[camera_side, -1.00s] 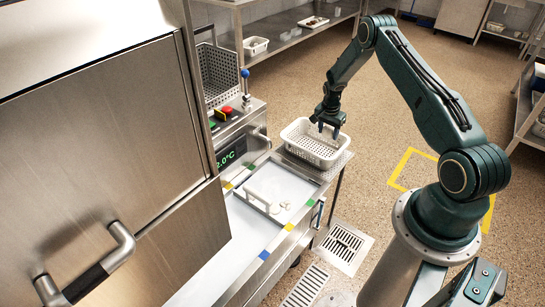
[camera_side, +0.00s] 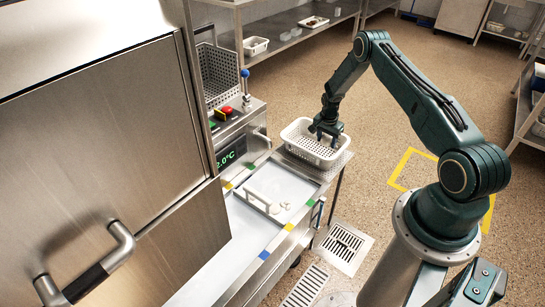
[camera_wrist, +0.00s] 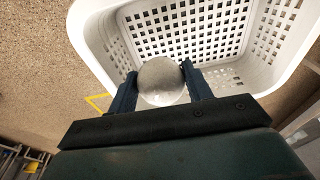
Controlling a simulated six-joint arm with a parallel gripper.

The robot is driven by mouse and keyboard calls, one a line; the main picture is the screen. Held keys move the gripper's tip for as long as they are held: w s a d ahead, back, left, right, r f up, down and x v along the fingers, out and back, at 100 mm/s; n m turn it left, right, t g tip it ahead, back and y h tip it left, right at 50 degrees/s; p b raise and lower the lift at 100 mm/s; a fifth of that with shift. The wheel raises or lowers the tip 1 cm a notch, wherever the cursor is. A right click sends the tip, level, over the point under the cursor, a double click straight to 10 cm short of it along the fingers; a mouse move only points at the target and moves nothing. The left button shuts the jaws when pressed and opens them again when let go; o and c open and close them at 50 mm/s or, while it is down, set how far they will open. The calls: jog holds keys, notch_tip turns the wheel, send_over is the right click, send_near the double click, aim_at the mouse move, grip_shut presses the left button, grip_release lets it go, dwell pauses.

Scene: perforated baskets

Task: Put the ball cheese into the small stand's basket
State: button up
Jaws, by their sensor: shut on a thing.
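The ball cheese (camera_wrist: 161,88), a pale grey-white ball, is between the two dark fingers of my gripper (camera_wrist: 159,73) in the wrist view. My gripper is shut on it. A white perforated basket (camera_wrist: 92,42) lies around and beyond the ball there; its slotted floor shows empty. In the side view the same basket (camera_side: 300,150) sits on a small metal stand (camera_side: 345,160) at the counter's end. My gripper (camera_side: 325,134) points down at the basket's opening, with fingertips around rim height. The ball cannot be made out in the side view.
A shallow tray (camera_side: 295,186) with a few small white pieces lies on the steel counter left of the basket. A large steel cabinet (camera_side: 100,130) fills the left. Open floor lies right of the stand.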

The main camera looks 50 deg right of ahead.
jog(key=shift+f, duration=2.6)
jog(key=shift+f, duration=0.6)
jog(key=o, duration=0.8)
jog(key=shift+r, duration=0.1)
jog(key=shift+r, duration=3.9)
